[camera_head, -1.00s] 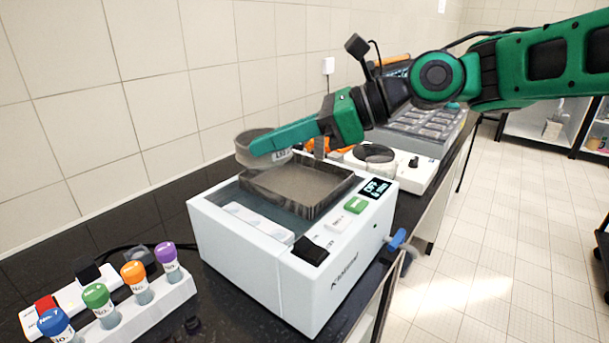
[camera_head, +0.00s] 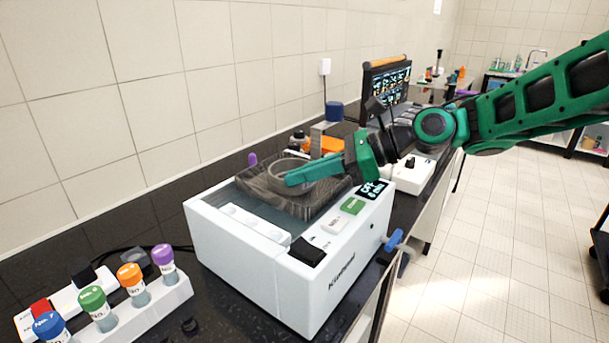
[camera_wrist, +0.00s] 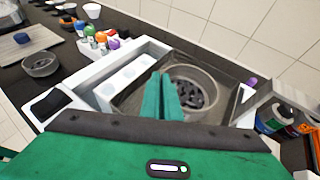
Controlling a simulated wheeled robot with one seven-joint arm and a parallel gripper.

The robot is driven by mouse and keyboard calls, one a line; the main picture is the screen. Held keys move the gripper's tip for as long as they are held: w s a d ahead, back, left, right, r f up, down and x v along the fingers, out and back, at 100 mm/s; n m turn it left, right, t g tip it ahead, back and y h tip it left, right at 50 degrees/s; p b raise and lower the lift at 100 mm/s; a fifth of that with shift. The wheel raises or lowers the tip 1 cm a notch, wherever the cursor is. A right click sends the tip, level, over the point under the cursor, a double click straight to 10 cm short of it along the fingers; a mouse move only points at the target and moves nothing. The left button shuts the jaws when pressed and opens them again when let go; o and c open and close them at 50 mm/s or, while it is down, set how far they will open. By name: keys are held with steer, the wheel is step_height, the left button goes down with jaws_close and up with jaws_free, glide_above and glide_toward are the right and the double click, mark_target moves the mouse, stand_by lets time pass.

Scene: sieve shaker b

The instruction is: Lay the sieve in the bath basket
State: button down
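The sieve (camera_head: 276,174) is a round grey ring-shaped dish, inside the grey rectangular bath basket (camera_head: 312,207) and apparently low down in it. The basket is set in the white bath unit (camera_head: 245,255). In the wrist view, the sieve (camera_wrist: 213,87) shows from above, with a dark pattern at its bottom. My gripper (camera_head: 290,180) reaches in from the right over the basket. Its green fingers (camera_wrist: 161,98) are close together at the near-left part of the sieve's rim. They hide that part, and whether the sieve touches the basket floor is hard to see.
A rack of colour-capped tubes (camera_head: 130,300) stands at the left front. A white device (camera_head: 412,175) and a dark screen (camera_head: 388,85) stand behind on the right. The tiled wall runs along the left.

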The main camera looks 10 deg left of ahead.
steer(key=c, duration=2)
jaws_free()
steer(key=v, duration=1.2)
steer(key=shift+s, duration=0.1)
